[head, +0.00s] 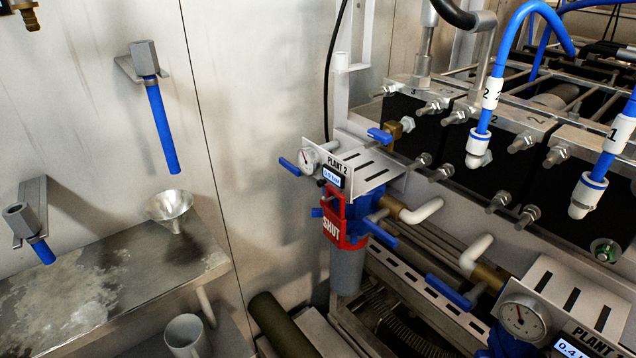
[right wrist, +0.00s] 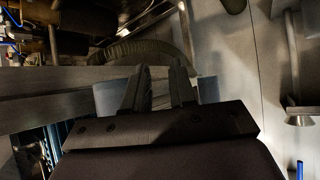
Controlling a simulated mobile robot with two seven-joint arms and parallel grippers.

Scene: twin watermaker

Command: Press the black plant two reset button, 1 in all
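The PLANT 2 unit (head: 352,168) is in the middle of the head view, a light panel with a round gauge (head: 309,160) and a small lit display (head: 333,178). A small dark knob (head: 320,183) sits just left of the display; it is too small to tell surely whether it is the black reset button. A red SHUT tag (head: 333,228) hangs below the display. My right gripper (right wrist: 160,80) shows only in the right wrist view, its two dark fingers apart with nothing seen between them. It is away from the panel. My left gripper is in neither view.
Blue valve handles (head: 378,234) stick out around the unit. A second gauge panel (head: 524,318) stands at the lower right. Blue hoses (head: 510,42) arch at upper right. A metal shelf with a funnel (head: 170,207) is at the left. A hose (right wrist: 142,50) curves beyond my right fingers.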

